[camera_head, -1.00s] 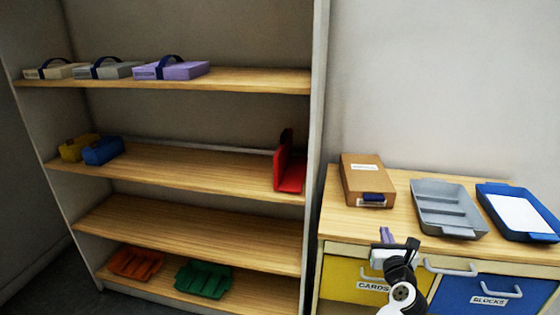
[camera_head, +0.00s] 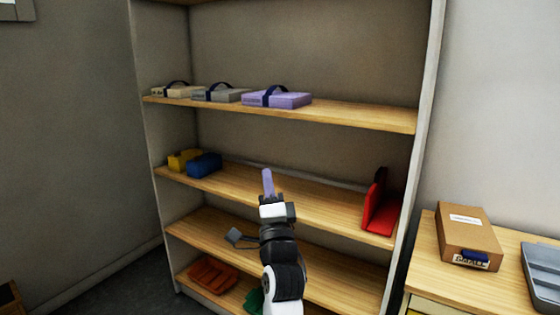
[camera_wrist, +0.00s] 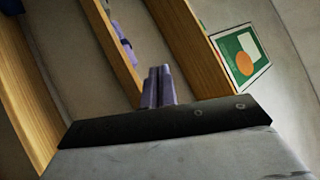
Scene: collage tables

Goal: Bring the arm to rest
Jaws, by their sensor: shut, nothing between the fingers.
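My gripper (camera_head: 267,184) shows in the head view in front of the shelf unit, with its purple fingers pointing up and away. The fingers are closed together with nothing between them. In the wrist view the same closed purple fingers (camera_wrist: 157,86) stand at the middle, above the dark gripper body. The gripper overlaps the second shelf (camera_head: 320,198) in the picture; I see no contact with it.
The shelf unit holds a purple case (camera_head: 277,99), a grey case (camera_head: 222,95), a blue bin (camera_head: 204,165), a red holder (camera_head: 380,208) and an orange tray (camera_head: 212,275). A cardboard box (camera_head: 468,235) and grey tray (camera_head: 543,270) stand on a cabinet at right. A green picture (camera_wrist: 241,56) hangs in the wrist view.

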